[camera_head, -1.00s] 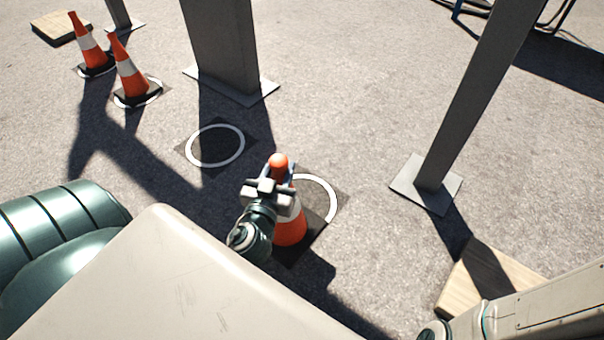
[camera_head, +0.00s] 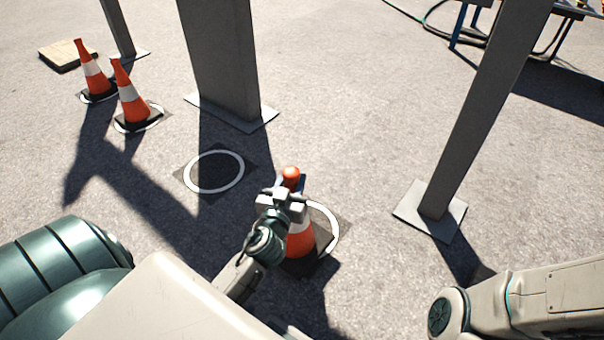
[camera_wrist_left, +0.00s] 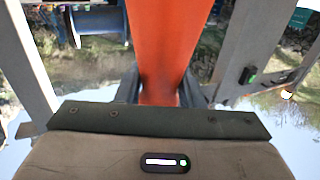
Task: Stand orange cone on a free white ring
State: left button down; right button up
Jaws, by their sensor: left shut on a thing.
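My left gripper (camera_head: 283,198) is shut on an orange cone (camera_head: 300,242) with a white band, just below its rounded tip. The cone is about upright, and its orange body fills the middle of the left wrist view (camera_wrist_left: 168,45). Its dark base overlaps a white ring (camera_head: 337,232) on a dark square mat and hides part of it. I cannot tell whether the base touches the ground. Another white ring (camera_head: 187,178), up and to the left, is empty. My right gripper is out of view.
Two more cones stand on rings at the upper left, a nearer one (camera_head: 133,106) and a farther one (camera_head: 93,78). A thick grey post (camera_head: 220,65) rises behind the empty ring. A slanted post (camera_head: 475,115) stands right. Open pavement lies between the posts.

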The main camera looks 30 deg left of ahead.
pick_arm(q)
jog(key=w+a+f+b, duration=0.2)
jog(key=w+f+b, duration=0.2)
jog(key=w, duration=0.4)
jog(key=shift+f, duration=0.1)
jog(key=c, duration=0.9)
grip_release()
jog(key=shift+c, duration=0.2)
jog(key=shift+s, duration=0.1)
jog(key=p+v, duration=0.1)
jog(key=v, duration=1.1)
